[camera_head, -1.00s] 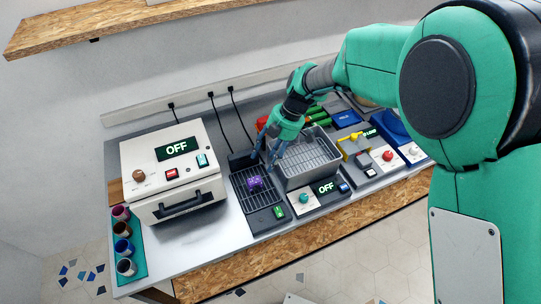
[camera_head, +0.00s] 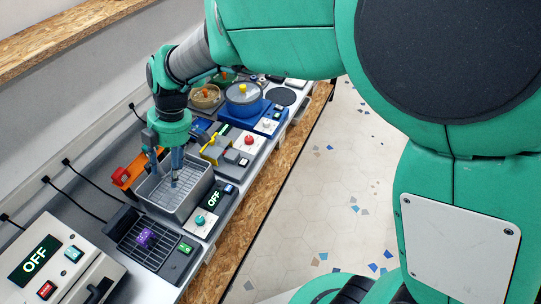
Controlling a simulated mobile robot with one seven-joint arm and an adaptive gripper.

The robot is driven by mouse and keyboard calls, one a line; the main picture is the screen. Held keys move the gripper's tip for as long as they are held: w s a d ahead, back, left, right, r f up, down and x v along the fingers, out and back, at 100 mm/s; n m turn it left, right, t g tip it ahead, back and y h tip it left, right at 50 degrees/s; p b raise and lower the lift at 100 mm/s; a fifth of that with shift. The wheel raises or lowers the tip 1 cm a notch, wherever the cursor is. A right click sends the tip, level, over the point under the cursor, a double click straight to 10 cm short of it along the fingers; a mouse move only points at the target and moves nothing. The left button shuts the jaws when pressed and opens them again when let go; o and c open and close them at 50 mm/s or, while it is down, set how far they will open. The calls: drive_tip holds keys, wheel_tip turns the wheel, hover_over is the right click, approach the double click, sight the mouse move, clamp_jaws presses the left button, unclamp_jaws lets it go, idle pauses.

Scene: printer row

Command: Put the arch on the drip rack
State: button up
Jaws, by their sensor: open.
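A small purple block-like piece (camera_head: 146,238), which looks like the arch, rests on the black slatted rack (camera_head: 128,228), which looks like the drip rack. Its exact shape is too small to tell. My gripper (camera_head: 165,178) points down over the grey open basin (camera_head: 205,187) just behind and to the right of the rack. Its fingers are apart, with nothing seen between them. The gripper is clear of the purple piece. The fingers hide part of the basin's inside.
A white box with an OFF display (camera_head: 55,262) stands left of the rack. A panel with a teal knob (camera_head: 200,219) is in front of the basin. A yellow clamp-like tool (camera_head: 213,150), a glass-lidded pot (camera_head: 243,95) and an orange piece (camera_head: 128,175) stand around the basin.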

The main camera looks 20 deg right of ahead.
drive_tip(key=s+d+r+m+t, duration=0.25)
drive_tip(key=d+r+m, duration=0.25)
drive_tip(key=d+r, duration=0.3)
drive_tip(key=s+d+r+m+t+h, duration=0.1)
drive_tip(key=s+d+r+m+t, duration=0.1)
drive_tip(key=s+d+m, duration=0.5)
drive_tip(key=s+d+r+m+t+h, duration=0.1)
drive_tip(key=s+d+r+m+h, duration=0.1)
drive_tip(key=s+d+m, duration=0.6)
drive_tip(key=s+d+r, duration=0.1)
drive_tip(key=s+d, duration=0.1)
drive_tip(key=d, duration=0.5)
drive_tip(key=shift+d+r+t, duration=0.3)
drive_tip(key=shift+r+t, duration=0.05)
drive_tip(key=shift+r, duration=0.05)
